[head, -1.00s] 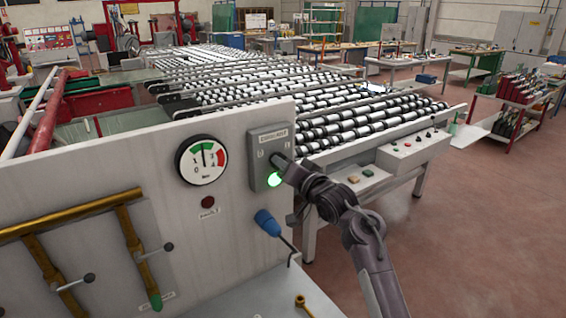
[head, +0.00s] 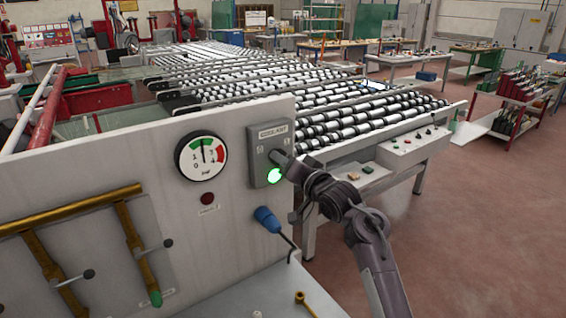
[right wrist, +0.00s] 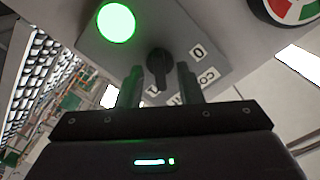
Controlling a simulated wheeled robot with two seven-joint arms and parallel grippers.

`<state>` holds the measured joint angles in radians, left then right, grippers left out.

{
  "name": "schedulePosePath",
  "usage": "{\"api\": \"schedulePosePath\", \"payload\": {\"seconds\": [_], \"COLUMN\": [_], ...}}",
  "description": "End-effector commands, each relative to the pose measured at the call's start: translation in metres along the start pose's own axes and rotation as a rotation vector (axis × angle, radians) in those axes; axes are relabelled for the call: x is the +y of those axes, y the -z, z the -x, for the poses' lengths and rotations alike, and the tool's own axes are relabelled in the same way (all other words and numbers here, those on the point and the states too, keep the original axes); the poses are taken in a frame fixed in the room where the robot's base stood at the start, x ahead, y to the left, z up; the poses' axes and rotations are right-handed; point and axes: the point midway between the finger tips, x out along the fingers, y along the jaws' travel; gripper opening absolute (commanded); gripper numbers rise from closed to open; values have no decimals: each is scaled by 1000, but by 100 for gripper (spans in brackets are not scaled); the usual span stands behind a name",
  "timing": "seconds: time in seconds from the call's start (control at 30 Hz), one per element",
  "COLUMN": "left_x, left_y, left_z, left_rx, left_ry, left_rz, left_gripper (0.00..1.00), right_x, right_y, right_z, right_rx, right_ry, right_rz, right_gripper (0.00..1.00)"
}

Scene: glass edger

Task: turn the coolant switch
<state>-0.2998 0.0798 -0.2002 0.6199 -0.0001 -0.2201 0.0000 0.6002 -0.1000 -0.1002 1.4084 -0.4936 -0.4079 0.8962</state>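The grey coolant switch box (head: 262,136), labelled COOLANT, is mounted on the upright panel in the head view. Its black switch knob (right wrist: 157,62) shows in the right wrist view; in the head view my gripper hides it. A lit green lamp (head: 274,176) sits low on the box and also shows in the right wrist view (right wrist: 116,22). My right gripper (right wrist: 159,82) is open in front of the box, one finger on each side of the knob, with visible gaps. In the head view its tips (head: 279,158) reach the box. My left gripper is out of view.
Left of the box are a pressure gauge (head: 200,157) and a dark red button (head: 207,198). A blue plug (head: 267,219) with a cable hangs below. Brass pipes (head: 70,213) with small levers are at left. A roller table (head: 372,125) stands behind the panel.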

Motion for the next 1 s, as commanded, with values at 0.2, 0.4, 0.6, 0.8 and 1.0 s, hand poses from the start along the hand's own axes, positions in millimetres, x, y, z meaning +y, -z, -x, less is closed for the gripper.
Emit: {"api": "schedulePosePath", "payload": {"seconds": [0.2,0.4,0.6,0.8,1.0], "left_x": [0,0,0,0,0], "left_y": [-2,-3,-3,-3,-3], "left_z": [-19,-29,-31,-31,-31], "left_rx": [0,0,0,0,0], "left_ry": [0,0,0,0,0], "left_rz": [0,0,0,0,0], "left_gripper": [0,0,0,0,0], "right_x": [4,3,1,1,20], "right_y": [-4,-3,-1,-1,-16], "right_z": [33,60,70,70,80], "right_rx": [2,0,-1,-1,-19], "right_ry": [-1,-1,-2,-2,-67], "right_rz": [0,0,-1,-1,27], "right_gripper": [33,33,33,33,33]}}
